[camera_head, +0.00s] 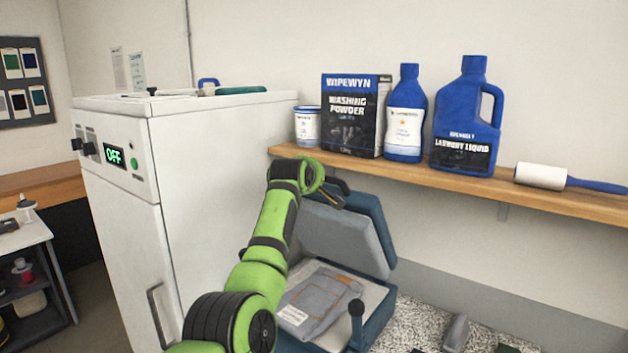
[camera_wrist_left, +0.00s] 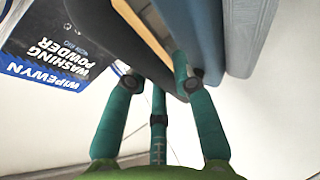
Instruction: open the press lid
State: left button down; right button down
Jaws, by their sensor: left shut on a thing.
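The press lid (camera_head: 352,232), a thick grey pad with a blue shell, stands raised at a steep angle over the blue press base (camera_head: 378,318). Its grey-blue underside also shows in the left wrist view (camera_wrist_left: 245,35). My left gripper (camera_head: 334,191) is at the lid's upper front edge, shut on the dark lid handle (camera_head: 339,184). In the left wrist view its teal fingers (camera_wrist_left: 158,78) close around the dark handle, which is partly hidden. A folded grey-blue garment (camera_head: 318,302) lies flat on the press bed. My right gripper is not in view.
A wooden shelf (camera_head: 470,189) behind the press holds washing powder (camera_head: 352,115), a blue bottle (camera_head: 405,115), laundry liquid (camera_head: 466,120) and a lint roller (camera_head: 541,176). A white cabinet (camera_head: 215,170) stands left. A dark-knobbed lever (camera_head: 356,309) rises at the press front.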

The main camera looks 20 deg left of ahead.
pick_arm(q)
jog(key=shift+w+d+f, duration=0.15)
jog(key=shift+f, duration=0.1)
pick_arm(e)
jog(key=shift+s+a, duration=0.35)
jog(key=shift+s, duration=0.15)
pick_arm(q)
jog(key=c, duration=1.3)
grip_release()
jog(key=shift+o, duration=0.2)
jog(key=shift+w, duration=0.1)
jog(key=shift+s+r, duration=0.35)
jog(key=shift+s, duration=0.3)
jog(key=v, duration=1)
jog(key=shift+s+r, duration=0.2)
jog(key=shift+s, duration=0.1)
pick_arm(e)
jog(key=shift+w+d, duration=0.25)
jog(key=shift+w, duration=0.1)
